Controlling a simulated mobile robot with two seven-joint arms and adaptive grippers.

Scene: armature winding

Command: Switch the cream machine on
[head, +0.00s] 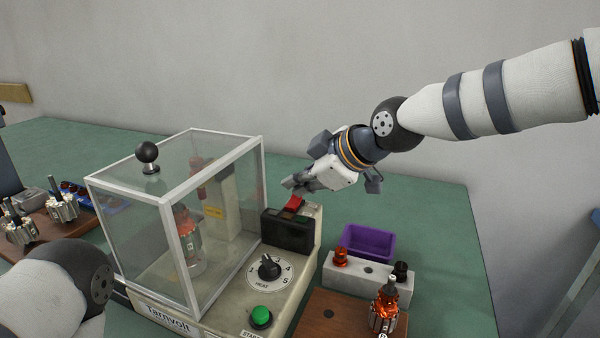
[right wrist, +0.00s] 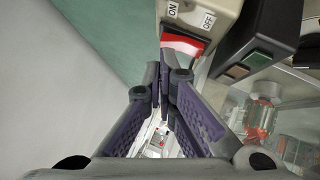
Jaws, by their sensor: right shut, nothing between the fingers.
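The cream machine (head: 225,318) stands on the green table, with a clear framed guard over its left part. Its red rocker switch (head: 293,203) is at the back right of the top. In the right wrist view the red switch (right wrist: 183,43) sits beside ON and OFF labels; I cannot tell which side is pressed. My right gripper (head: 292,184) is shut and empty, its tips just above and behind the switch. In the right wrist view, the closed fingertips (right wrist: 166,78) are close to the switch; contact is unclear. My left gripper is out of view; only its arm shows.
Beside the switch is a black lamp box (head: 287,232) with dark lenses. A heat dial (head: 268,267) and green button (head: 261,317) are in front. A purple bin (head: 368,243), grey block (head: 368,277) and wooden board (head: 335,318) with an armature stand right. The right rear table is clear.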

